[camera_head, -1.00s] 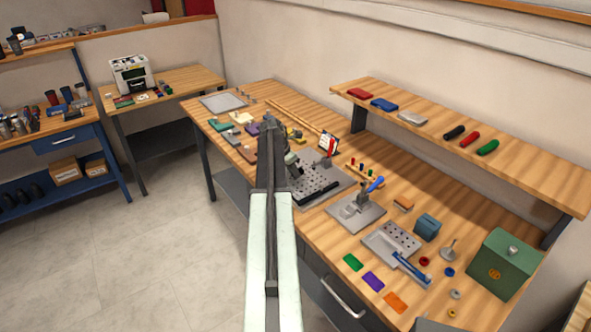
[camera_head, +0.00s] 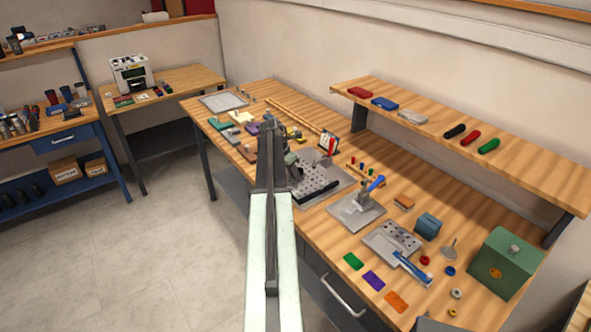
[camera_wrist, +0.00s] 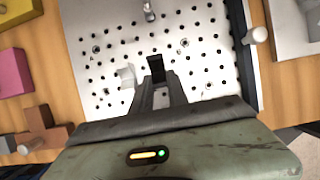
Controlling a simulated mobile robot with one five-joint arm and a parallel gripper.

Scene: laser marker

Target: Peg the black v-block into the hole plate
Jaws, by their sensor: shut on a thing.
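The hole plate (camera_wrist: 185,50) is a pale grey plate with rows of black holes, seen from above in the wrist view. In the head view the hole plate (camera_head: 325,182) lies on the long workbench, partly behind my arm. My gripper (camera_wrist: 158,80) is shut on the black v-block (camera_wrist: 155,65), a small dark block at the fingertips, over the plate's middle. The block's underside is hidden, so I cannot tell whether it touches the plate. In the head view my gripper (camera_head: 293,168) is at the plate's left side, and the block cannot be made out there.
A small whitish block (camera_wrist: 126,75) stands on the plate just left of my gripper. A metal post (camera_wrist: 149,11) is at the plate's far edge and a pale peg (camera_wrist: 256,35) at its right edge. A toggle clamp (camera_head: 362,200) stands right of the plate.

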